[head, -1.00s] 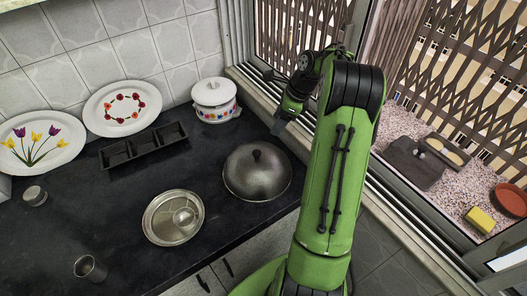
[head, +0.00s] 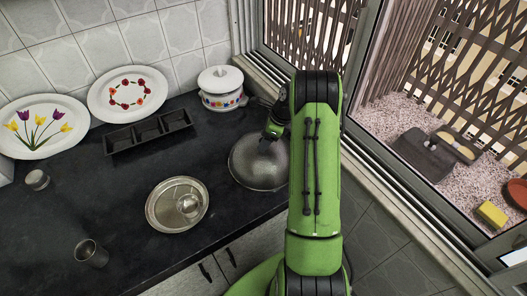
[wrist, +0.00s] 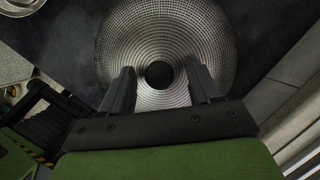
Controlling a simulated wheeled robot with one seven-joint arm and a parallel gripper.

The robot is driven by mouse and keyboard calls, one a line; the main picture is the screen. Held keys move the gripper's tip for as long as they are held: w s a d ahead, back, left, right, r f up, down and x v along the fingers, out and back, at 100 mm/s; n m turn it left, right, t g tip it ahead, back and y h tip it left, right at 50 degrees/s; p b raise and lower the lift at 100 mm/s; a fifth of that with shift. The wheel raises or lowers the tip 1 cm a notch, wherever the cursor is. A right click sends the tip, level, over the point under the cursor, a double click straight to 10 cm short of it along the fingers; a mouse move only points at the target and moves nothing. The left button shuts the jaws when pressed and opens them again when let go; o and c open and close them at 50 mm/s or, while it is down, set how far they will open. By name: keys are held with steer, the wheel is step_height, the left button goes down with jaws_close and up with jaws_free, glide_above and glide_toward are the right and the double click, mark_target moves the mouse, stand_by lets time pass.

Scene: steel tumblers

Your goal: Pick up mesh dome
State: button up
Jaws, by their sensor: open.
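The mesh dome (head: 258,172) is a grey perforated metal cover, lying on the dark counter near its front right edge. In the wrist view the dome (wrist: 165,28) fills the upper middle, with concentric rings around a dark round knob (wrist: 159,75). My gripper (wrist: 160,70) is open, with one finger on each side of the knob in that view. In the head view my gripper (head: 266,143) is over the dome's top and hides the knob. I cannot tell how far the fingertips are above the dome or whether they touch it.
A steel plate (head: 160,212) with a small round piece on it lies left of the dome. A white lidded pot (head: 221,88) stands behind. A black three-part tray (head: 148,133), two decorated plates and two steel tumblers are further left. The window frame is at right.

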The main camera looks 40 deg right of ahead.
steer(key=shift+s+r, duration=0.1)
steer(key=shift+r, duration=0.05)
steer(key=shift+c, duration=1.1)
jaws_close()
steer(key=shift+r, duration=0.1)
